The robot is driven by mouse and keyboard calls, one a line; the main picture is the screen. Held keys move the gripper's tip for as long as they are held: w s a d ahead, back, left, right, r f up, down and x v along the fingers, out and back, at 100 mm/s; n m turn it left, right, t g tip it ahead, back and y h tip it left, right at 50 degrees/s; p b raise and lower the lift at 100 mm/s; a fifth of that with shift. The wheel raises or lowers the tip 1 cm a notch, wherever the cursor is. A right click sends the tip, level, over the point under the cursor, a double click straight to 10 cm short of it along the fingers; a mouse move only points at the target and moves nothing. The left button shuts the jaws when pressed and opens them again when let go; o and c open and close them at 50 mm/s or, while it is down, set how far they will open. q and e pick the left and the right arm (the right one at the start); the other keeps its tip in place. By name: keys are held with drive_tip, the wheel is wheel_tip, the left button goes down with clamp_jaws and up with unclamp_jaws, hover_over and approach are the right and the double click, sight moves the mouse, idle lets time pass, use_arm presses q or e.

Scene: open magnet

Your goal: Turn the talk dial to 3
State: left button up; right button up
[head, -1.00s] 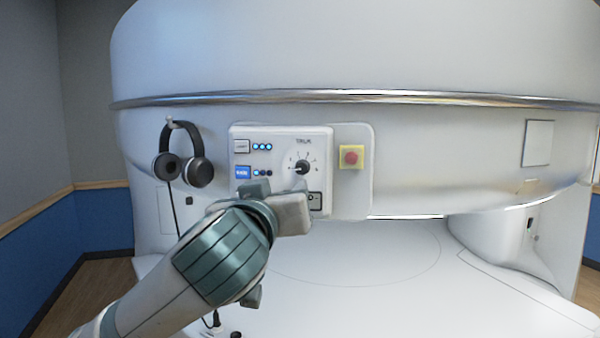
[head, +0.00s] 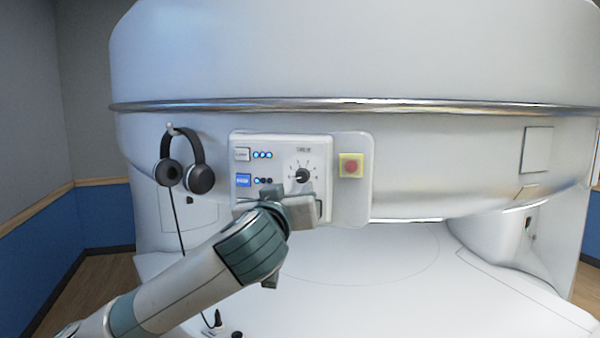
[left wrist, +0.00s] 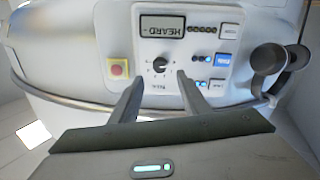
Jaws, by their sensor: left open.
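The talk dial is a black knob (head: 302,175) on a white scale, on the white control panel (head: 240,209) of the big white machine. It also shows in the left wrist view (left wrist: 160,65), upside down. The number its pointer marks is too small to read. My left gripper (head: 304,207) is just below and in front of the dial in the head view. In the left wrist view its two fingers (left wrist: 160,81) are spread apart with nothing between them, and the dial lies beyond the tips, between their lines. My right gripper is in neither view.
A red button on a yellow plate (head: 351,166) is right of the dial. Blue-lit buttons (head: 244,180) are left of it. Headphones (head: 185,162) hang farther left. A "HEARD" display (left wrist: 163,26) shows in the left wrist view. A white table surface (head: 400,290) lies below.

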sight(301, 180)
use_arm(q)
drive_tip(key=w+p, duration=0.1)
drive_tip(key=w, duration=0.1)
drive_tip(key=w+d+p, duration=0.1)
drive_tip(key=w, duration=0.2)
drive_tip(key=w+p, duration=0.2)
drive_tip(key=w, duration=0.1)
drive_tip(key=shift+d+r, duration=0.1)
drive_tip(key=shift+d, duration=0.1)
drive_tip(key=shift+w+d, duration=0.1)
drive_tip(key=shift+w, duration=0.4)
drive_tip(key=c, duration=1.1)
drive_tip(key=shift+o, duration=0.2)
drive_tip(key=shift+f, duration=0.2)
